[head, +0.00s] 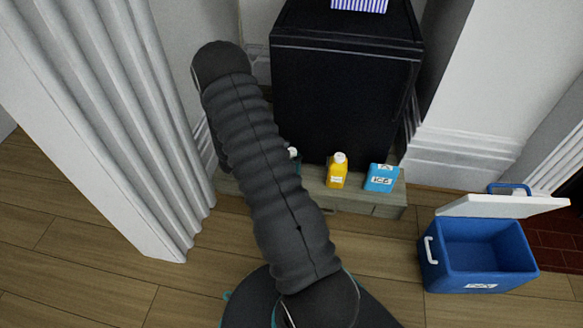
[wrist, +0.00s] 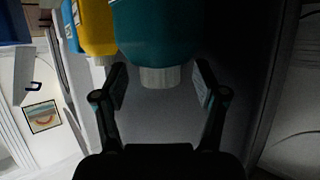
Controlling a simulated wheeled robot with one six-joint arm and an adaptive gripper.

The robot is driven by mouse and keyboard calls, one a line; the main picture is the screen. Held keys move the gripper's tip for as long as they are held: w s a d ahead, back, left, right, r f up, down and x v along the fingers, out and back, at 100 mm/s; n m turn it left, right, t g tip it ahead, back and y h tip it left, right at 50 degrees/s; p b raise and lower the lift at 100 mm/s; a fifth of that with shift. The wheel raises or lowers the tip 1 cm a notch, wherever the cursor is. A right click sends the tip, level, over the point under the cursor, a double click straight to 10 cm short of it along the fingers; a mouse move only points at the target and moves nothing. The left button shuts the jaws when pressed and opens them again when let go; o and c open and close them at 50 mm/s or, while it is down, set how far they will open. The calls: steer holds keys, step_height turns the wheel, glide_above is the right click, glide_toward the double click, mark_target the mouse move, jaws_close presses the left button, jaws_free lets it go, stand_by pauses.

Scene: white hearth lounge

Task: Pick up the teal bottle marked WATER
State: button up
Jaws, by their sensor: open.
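The teal bottle (wrist: 155,35) fills the top middle of the wrist view, with its white cap (wrist: 160,77) pointing down in the picture. My gripper (wrist: 161,84) is open, with one finger on each side of the cap and a visible gap to both. No label shows on the bottle from here. In the head view my arm hides most of the teal bottle; its white cap (head: 293,152) and a sliver of teal show at the arm's right edge. My gripper is hidden behind the arm there.
A yellow bottle (head: 337,172) and a blue ICE pack (head: 381,178) stand right of the teal bottle on a low wooden shelf (head: 361,203). A black cabinet (head: 345,90) rises behind them. An open blue cooler (head: 478,252) sits on the floor at right. A white fluted column (head: 110,110) stands left.

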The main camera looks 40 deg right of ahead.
steer(key=shift+d+f, duration=0.15)
steer(key=shift+d, duration=0.15)
steer(key=shift+c, duration=0.2)
jaws_close()
